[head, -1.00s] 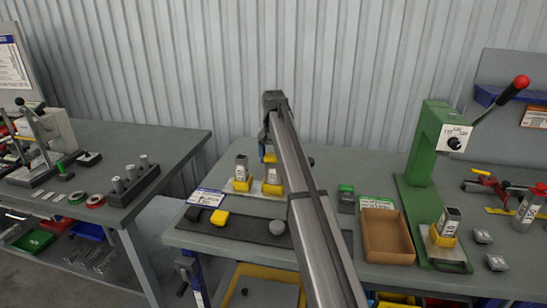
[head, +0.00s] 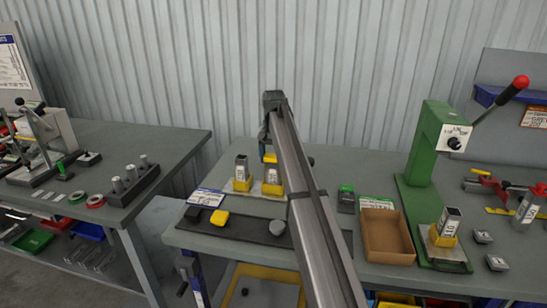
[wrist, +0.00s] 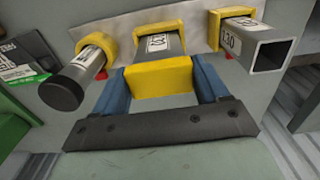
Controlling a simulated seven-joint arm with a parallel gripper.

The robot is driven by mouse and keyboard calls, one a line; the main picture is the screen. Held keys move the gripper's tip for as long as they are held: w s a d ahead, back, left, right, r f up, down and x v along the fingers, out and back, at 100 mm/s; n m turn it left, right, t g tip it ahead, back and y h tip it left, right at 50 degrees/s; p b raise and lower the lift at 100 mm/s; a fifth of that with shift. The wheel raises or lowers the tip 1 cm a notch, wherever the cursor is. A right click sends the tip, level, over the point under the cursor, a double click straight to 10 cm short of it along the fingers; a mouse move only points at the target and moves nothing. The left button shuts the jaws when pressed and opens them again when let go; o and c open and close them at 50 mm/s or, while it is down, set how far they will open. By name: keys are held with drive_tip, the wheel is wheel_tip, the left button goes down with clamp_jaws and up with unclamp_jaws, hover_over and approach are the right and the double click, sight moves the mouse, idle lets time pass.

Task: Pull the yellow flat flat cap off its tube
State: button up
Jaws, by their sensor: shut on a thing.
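My gripper (wrist: 163,92) is shut on the yellow flat cap (wrist: 158,82), with one blue finger on each side of it. The cap is at the end of the middle tube (wrist: 163,45); I cannot tell whether a gap has opened between them. In the head view my gripper (head: 267,150) is above this tube (head: 272,175), mostly hidden by my arm, and a little yellow of the cap shows. The tube stands in a yellow holder (head: 272,189) on a pale plate.
An open square tube (wrist: 270,48) and a round dark-ended tube (wrist: 68,88) flank it. A dark mat with a loose yellow piece (head: 219,217) lies in front. A brown tray (head: 388,238) and green press (head: 428,160) stand right.

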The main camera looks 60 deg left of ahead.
sight(273, 156)
drive_tip(key=shift+r, duration=2.55)
idle(1.0)
idle(0.4)
